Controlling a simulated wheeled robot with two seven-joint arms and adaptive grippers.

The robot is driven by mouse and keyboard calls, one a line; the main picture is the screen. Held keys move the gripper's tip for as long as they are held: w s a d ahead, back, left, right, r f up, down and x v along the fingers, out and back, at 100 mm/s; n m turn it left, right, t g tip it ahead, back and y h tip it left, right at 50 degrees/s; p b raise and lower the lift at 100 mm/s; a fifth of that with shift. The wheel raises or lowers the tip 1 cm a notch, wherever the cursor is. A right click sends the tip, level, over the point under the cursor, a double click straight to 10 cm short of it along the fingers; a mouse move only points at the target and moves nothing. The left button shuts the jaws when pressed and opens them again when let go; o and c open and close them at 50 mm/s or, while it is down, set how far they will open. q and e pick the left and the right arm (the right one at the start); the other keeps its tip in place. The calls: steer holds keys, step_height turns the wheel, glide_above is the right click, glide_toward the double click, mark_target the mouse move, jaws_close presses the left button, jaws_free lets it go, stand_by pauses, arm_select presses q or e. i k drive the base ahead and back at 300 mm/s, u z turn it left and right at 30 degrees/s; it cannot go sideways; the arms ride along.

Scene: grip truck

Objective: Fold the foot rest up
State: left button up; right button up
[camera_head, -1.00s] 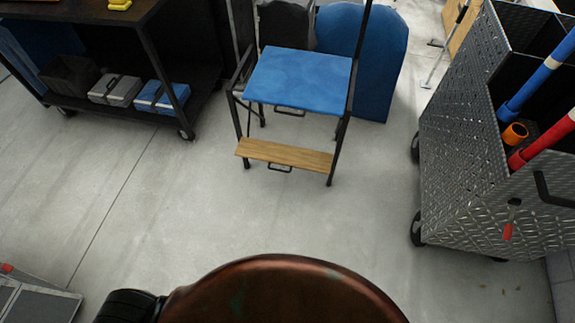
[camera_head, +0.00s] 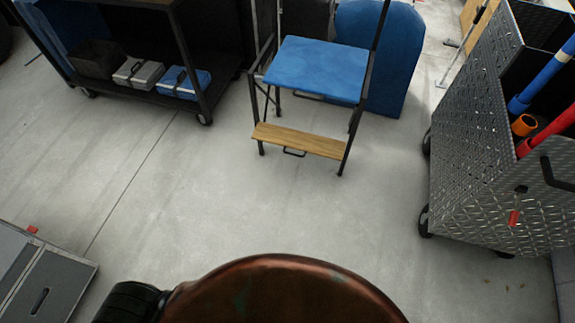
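The foot rest is a wooden slat (camera_head: 298,140) low on the front of a black-framed chair with a blue seat (camera_head: 318,69). It lies out flat, with a small black handle (camera_head: 294,153) under its front edge. The chair stands upright on the floor, at the upper middle of the head view. Neither of my grippers shows in this view.
A diamond-plate metal cart (camera_head: 478,150) with coloured tubes stands at the right. A dark shelf cart (camera_head: 150,96) stands at the upper left. A grey case (camera_head: 50,290) lies at the lower left. The concrete floor (camera_head: 220,210) before the chair is clear.

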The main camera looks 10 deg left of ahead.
mark_target(319, 146)
steer(key=z, duration=0.4)
steer(key=i, duration=0.4)
steer(key=u, duration=1.45)
